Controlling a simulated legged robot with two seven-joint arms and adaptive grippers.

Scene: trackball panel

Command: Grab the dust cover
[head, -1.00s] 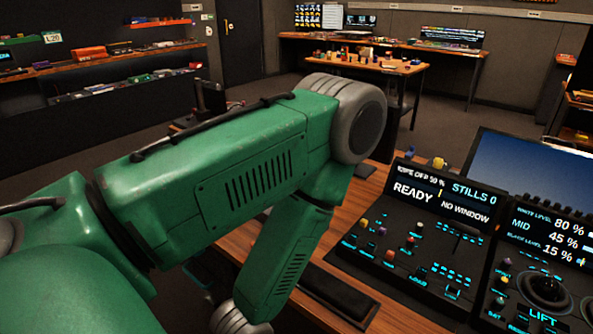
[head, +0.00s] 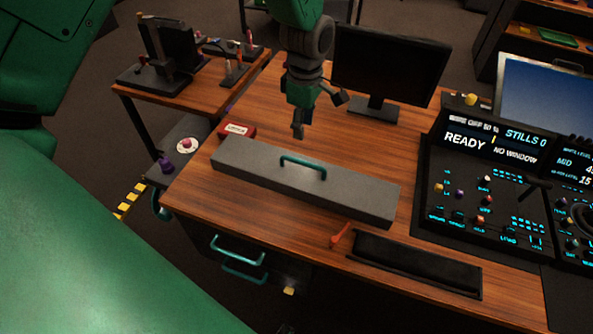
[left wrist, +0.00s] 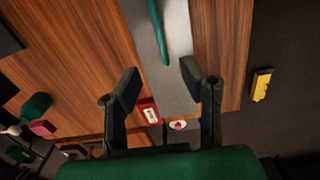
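The dust cover (head: 345,190) appears to be the long grey slab with a teal handle (head: 303,167) on its top, lying on the wooden desk. It also shows in the left wrist view (left wrist: 168,85), with its handle (left wrist: 158,30) near the top edge. My left gripper (head: 318,118) is above the desk, just behind and above the handle, its fingers spread and empty. In the left wrist view the two fingers (left wrist: 158,75) stand wide apart with the cover beyond them, not touching it. My right gripper is not in view.
A red box (head: 235,130) sits beside the cover's left end. A black monitor (head: 390,65) stands behind. The lit control panel (head: 490,190) is at right. A black tray (head: 415,264) and an orange item (head: 341,236) lie in front. Desk drawers have teal handles (head: 238,252).

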